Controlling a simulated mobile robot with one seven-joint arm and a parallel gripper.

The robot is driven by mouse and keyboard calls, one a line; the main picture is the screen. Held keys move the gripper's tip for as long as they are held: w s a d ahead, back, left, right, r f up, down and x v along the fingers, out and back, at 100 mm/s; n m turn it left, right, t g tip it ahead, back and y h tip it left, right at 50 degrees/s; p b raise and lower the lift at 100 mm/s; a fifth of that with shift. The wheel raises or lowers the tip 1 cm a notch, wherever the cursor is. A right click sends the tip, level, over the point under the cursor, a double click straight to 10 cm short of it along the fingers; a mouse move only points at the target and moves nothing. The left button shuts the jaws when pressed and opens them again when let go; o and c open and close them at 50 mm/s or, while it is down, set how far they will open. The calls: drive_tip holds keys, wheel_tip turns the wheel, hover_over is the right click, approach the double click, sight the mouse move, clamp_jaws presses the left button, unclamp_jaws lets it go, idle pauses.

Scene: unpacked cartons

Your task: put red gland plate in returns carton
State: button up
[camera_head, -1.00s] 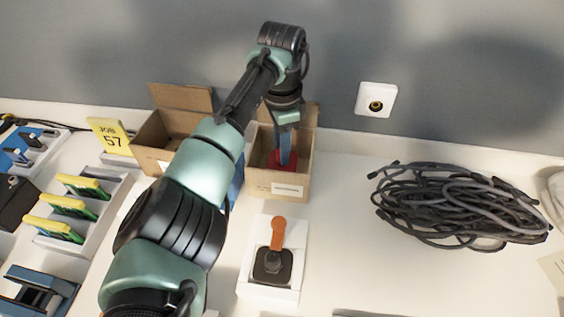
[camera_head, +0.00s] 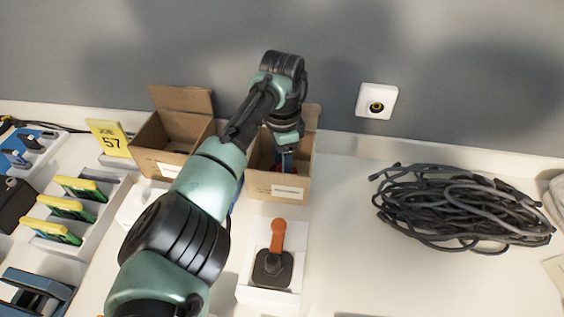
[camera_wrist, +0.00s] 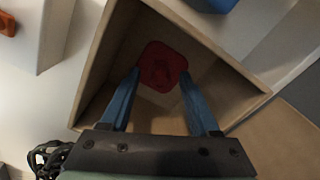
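The red gland plate (camera_wrist: 161,64) is between the two blue fingertips of my gripper (camera_wrist: 160,72) in the wrist view, with a fingertip against each side. My gripper is shut on it. In the head view my gripper (camera_head: 284,165) points down inside the right-hand open carton (camera_head: 262,187), and only a little red shows there. The wrist view shows the brown walls of this carton (camera_wrist: 92,88) around the plate. I cannot tell whether the plate touches the floor. The carton has a white label, too small to read.
A second open carton (camera_head: 150,152) stands to the left, by a yellow "JOB 57" sign (camera_head: 110,138). A white box with an orange-handled switch (camera_head: 275,250) is in front. Coiled dark cable (camera_head: 455,207) lies right. A wall socket (camera_head: 376,101) is behind.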

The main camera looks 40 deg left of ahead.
drive_tip(key=shift+r, duration=0.15)
wheel_tip(320, 180, up, 12)
drive_tip(key=p, duration=0.2)
idle(0.7)
